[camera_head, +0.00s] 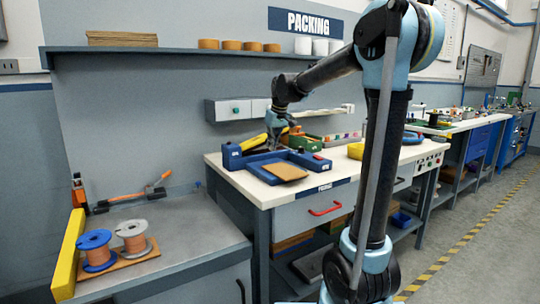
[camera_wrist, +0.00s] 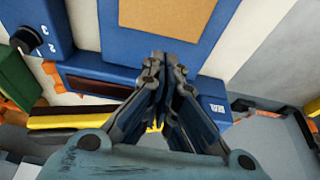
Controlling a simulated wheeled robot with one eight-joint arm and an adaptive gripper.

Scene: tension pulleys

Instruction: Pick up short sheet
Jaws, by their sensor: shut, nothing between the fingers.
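A flat tan sheet (camera_head: 285,171), which may be the short sheet, lies on a blue tray-like fixture (camera_head: 262,186) on the packing table. It also shows at the top of the wrist view (camera_wrist: 175,14), inside a blue border (camera_wrist: 128,42). My gripper (camera_head: 274,140) is above the back part of the fixture in the head view, behind the sheet and apart from it. In the wrist view my gripper (camera_wrist: 165,68) points toward the blue border, with its fingers together and nothing held. The fingers cover part of the fixture.
A blue box with a dial (camera_wrist: 40,30) stands beside the fixture. A yellow bar (camera_wrist: 75,122) lies near my fingers. Spools (camera_head: 97,250) sit on the left bench, and a shelf (camera_head: 190,53) runs above.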

